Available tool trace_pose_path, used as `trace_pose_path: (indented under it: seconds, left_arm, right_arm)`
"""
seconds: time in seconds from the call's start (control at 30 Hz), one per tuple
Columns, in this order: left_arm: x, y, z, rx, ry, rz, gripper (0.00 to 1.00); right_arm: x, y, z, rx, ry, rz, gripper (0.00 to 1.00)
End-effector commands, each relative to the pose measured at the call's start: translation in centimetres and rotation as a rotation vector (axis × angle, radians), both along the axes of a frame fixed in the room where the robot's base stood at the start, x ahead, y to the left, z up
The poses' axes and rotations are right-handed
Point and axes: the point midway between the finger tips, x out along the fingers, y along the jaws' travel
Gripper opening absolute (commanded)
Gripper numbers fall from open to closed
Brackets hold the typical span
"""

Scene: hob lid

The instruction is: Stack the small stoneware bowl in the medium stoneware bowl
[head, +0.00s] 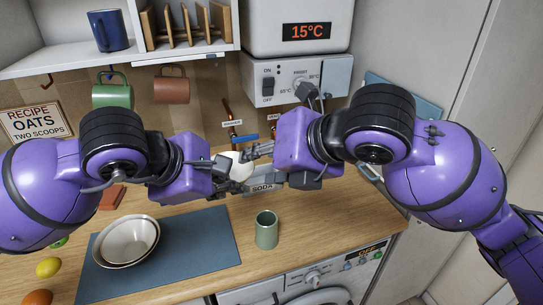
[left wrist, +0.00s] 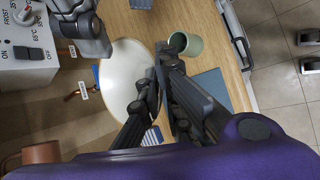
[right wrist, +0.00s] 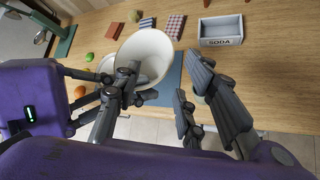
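A cream bowl (right wrist: 150,45), seemingly the small stoneware bowl, hangs tilted above the counter, partly hidden in the head view (head: 242,170). It also shows in the left wrist view (left wrist: 122,75). My left gripper (head: 227,168) is shut on its rim, one finger inside and one outside. Another stoneware bowl (head: 128,238) stands on the blue mat (head: 195,252) at lower left; a second rim shows under its edge, so it seems nested in another bowl. My right gripper (right wrist: 200,85) is open and empty, close to the held bowl.
A green cup (head: 266,232) stands right of the mat. A grey SODA box (right wrist: 221,32) sits at the back of the counter. A lemon (head: 48,267) and other fruit lie left of the mat. Mugs (head: 112,93) hang behind my arms.

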Motion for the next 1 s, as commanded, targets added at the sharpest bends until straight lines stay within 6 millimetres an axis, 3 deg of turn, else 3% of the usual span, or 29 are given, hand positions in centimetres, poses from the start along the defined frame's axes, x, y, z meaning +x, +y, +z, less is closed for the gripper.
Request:
trace_pose_path:
  seconds: [0.4,0.9,1.0]
  left_arm:
    - [0.0,0.0,0.1,-0.001,-0.002,0.0,0.0]
    - [0.0,0.0,0.1,-0.001,-0.002,0.0,0.0]
    - [0.0,0.0,0.1,-0.001,-0.002,0.0,0.0]
  right_arm:
    - [4.5,3.7,-4.6,0.005,0.005,-0.003,0.38]
    - [5.5,4.5,-5.5,0.002,0.001,-0.002,0.38]
    - [5.5,4.5,-5.5,0.002,0.001,-0.002,0.25]
